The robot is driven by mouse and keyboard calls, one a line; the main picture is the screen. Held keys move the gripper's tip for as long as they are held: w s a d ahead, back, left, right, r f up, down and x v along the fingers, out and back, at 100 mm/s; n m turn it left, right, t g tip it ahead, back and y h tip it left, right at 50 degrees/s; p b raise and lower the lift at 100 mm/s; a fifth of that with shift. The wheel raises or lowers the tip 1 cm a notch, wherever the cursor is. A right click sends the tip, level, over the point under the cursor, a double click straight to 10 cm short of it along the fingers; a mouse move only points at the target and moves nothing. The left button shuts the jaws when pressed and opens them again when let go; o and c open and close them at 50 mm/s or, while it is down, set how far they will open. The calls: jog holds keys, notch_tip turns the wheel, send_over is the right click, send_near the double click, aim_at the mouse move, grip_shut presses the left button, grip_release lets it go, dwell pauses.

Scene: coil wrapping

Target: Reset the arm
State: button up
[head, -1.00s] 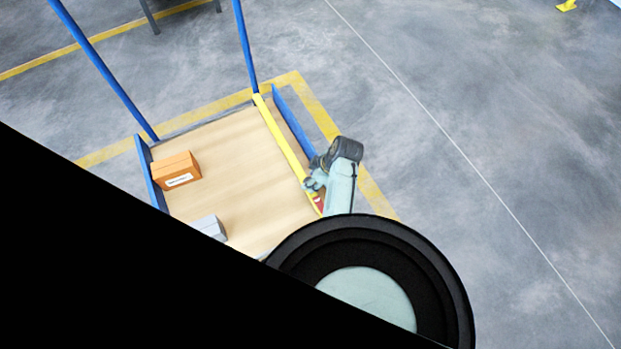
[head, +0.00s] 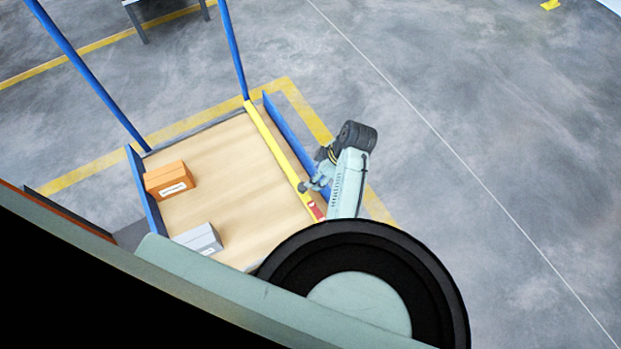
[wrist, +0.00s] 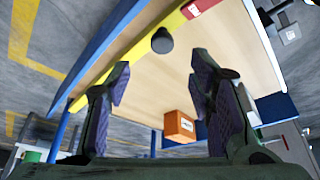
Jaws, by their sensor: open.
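My gripper (wrist: 160,80) is open in the wrist view, its two dark, purple-padded fingers spread wide with nothing between them. In the head view my arm (head: 347,180) extends over the right edge of the wooden platform (head: 225,150), beside its yellow bar (head: 275,146). The fingers cannot be made out clearly there. A dark round knob (wrist: 162,40) shows beyond the gap between the fingers in the wrist view, close to the yellow bar; I cannot tell if it touches it.
An orange box (head: 170,181) and a grey box (head: 199,239) sit along the platform's left side. Blue panels (head: 144,190) edge it, and blue posts (head: 233,50) rise at its far end. Open grey floor (head: 480,120) lies to the right.

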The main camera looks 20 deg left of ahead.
jog(key=shift+v, duration=1.1)
